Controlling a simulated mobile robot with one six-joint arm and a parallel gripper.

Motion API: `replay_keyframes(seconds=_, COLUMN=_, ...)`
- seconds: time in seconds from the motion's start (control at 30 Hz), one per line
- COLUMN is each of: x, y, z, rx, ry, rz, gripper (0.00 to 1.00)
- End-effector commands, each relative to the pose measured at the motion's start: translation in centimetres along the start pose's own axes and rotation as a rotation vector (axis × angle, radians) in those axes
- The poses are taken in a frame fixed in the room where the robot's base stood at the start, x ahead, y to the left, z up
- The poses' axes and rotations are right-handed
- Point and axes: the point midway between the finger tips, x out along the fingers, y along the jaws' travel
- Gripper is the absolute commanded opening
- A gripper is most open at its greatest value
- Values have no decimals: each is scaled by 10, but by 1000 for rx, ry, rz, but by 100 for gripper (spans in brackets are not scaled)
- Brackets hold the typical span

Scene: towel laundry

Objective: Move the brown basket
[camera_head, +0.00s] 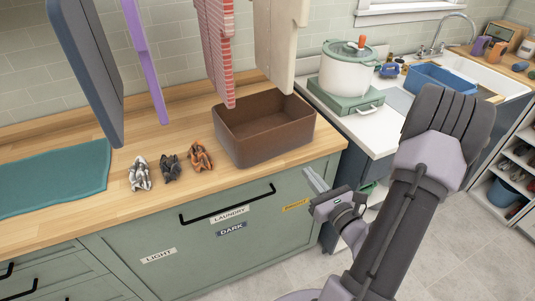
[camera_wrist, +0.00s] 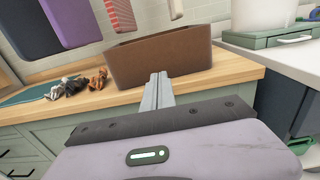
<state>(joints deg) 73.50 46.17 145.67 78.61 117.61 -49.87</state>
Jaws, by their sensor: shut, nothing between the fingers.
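The brown basket (camera_head: 262,141) is an open rectangular bin standing upright on the right end of the wooden counter in the head view. It looks empty as far as its inside shows. In the wrist view its side wall (camera_wrist: 158,58) faces me, just beyond my fingertips. My gripper (camera_head: 316,181) is shut and empty, in front of the counter's edge, below and to the right of the basket. Its closed fingers (camera_wrist: 158,85) point toward the basket in the wrist view. I cannot tell from this view whether they touch it; in the head view they are apart.
Three small crumpled cloths (camera_head: 171,167) lie left of the basket, near a teal towel (camera_head: 55,178). Several towels hang above. The wooden counter (camera_head: 120,205) ends right of the basket; a lower white counter holds a pot (camera_head: 346,72). Drawer handles (camera_head: 228,205) stick out below.

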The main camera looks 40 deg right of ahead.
Motion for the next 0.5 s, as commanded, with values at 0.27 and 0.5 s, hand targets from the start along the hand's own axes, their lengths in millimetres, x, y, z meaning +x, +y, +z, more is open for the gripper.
replay_keyframes(seconds=0.27, x=56, y=5, z=1, rx=-5, ry=-2, rz=14, gripper=0)
replay_keyframes(seconds=0.5, x=106, y=5, z=1, rx=-5, ry=-3, rz=14, gripper=0)
